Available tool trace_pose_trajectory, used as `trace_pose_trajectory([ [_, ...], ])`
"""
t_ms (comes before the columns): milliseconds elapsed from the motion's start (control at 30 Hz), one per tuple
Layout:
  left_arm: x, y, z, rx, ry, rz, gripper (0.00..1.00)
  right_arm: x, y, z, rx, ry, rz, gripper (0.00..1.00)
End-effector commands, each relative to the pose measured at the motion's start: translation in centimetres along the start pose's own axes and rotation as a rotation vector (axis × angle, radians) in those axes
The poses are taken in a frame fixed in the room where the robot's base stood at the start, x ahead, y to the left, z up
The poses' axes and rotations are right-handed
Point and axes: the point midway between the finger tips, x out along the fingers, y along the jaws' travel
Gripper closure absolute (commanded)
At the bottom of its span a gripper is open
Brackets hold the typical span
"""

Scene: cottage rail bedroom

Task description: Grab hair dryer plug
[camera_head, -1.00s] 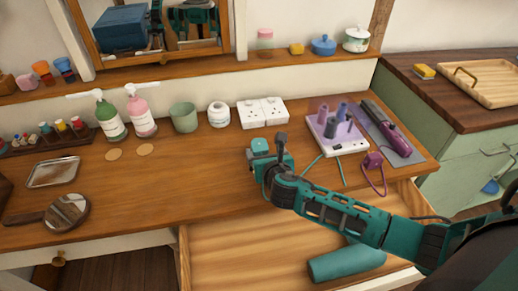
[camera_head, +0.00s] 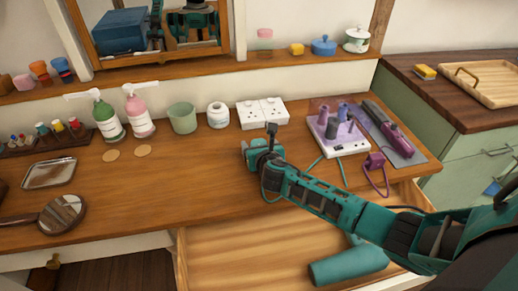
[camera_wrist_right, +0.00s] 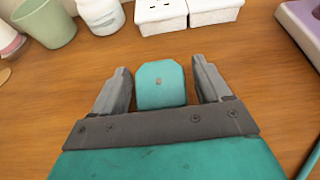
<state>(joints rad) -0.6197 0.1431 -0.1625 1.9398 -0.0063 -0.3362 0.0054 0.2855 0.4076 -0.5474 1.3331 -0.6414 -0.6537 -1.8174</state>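A teal plug (camera_wrist_right: 160,84) sits between the two grey fingers of my right gripper in the right wrist view, with narrow strips of wood showing at its sides. My right gripper (camera_head: 250,153) is low over the middle of the wooden desktop in the head view, its fingers open around the plug. Whether they touch it is hard to tell. The teal hair dryer (camera_head: 345,266) lies in the open drawer, partly behind my right arm. A teal cord (camera_head: 340,165) shows near the desk's right side. My left gripper is not in view.
White sockets (camera_head: 262,112) stand behind the gripper. A lilac-topped box (camera_head: 336,142), a purple plug (camera_head: 374,160) and a purple styling tool (camera_head: 393,139) are to the right. A green cup (camera_head: 183,118) and pump bottles (camera_head: 139,114) are left.

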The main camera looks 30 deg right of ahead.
Motion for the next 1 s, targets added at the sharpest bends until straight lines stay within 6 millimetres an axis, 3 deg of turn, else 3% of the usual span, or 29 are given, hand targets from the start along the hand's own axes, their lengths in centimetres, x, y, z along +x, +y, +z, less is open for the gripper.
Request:
trace_pose_trajectory([
  [67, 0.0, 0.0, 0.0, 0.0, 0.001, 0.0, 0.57, 0.0, 0.0, 0.0, 0.0, 0.0, 0.0, 0.32],
  [500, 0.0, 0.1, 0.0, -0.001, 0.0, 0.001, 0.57, 0.0, 0.0, 0.0, -0.001, 0.0, 0.0, 0.74],
  [800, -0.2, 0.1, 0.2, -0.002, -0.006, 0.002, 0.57, -0.1, 0.0, 0.2, -0.001, -0.001, 0.0, 0.75],
  [1000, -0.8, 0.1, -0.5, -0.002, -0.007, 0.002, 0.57, -0.8, 0.0, 1.9, -0.001, -0.003, 0.001, 0.75],
])
